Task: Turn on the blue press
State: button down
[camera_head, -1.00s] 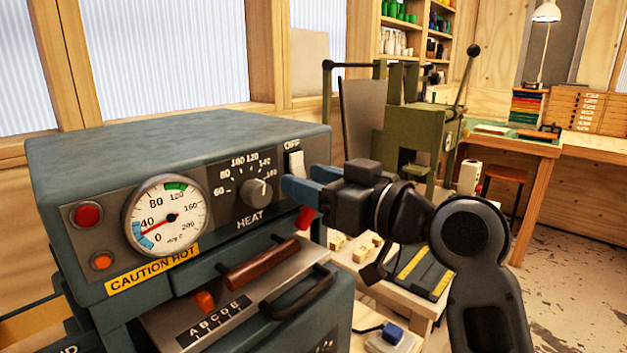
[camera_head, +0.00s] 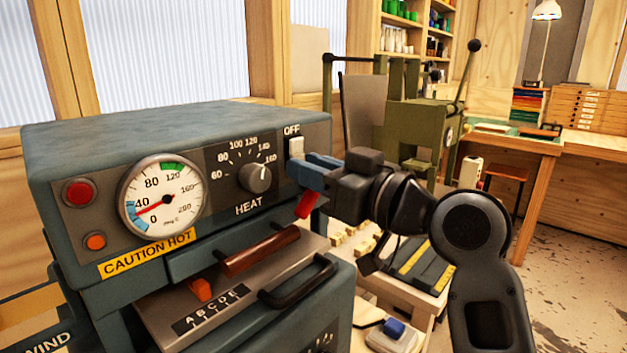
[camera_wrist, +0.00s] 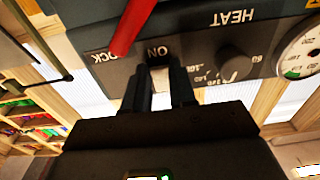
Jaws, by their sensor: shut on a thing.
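The blue press (camera_head: 160,125) fills the left of the head view, with a gauge (camera_head: 160,198), a HEAT knob (camera_head: 255,178) and a white switch (camera_head: 296,146) under the label OFF. My gripper (camera_head: 303,172) is at the lower part of this switch and covers it there.
A red lever (camera_head: 306,205) is just below my gripper, and it also shows in the wrist view (camera_wrist: 133,25) beside a partly hidden label. A brown handle (camera_head: 260,250) and a black handle (camera_head: 298,283) stick out below. A green machine (camera_head: 415,130) stands behind.

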jog(key=shift+f+b, duration=0.3)
jog(key=shift+b, duration=0.5)
jog(key=shift+r+y, duration=0.2)
jog(key=shift+y, duration=0.1)
jog(key=c, duration=0.9)
grip_release()
jog(key=b+v, duration=0.1)
jog(key=v, duration=0.6)
jog(key=shift+s+d+f+b, duration=0.15)
jog(key=shift+s+d+b, duration=0.05)
jog(key=shift+s+b, duration=0.1)
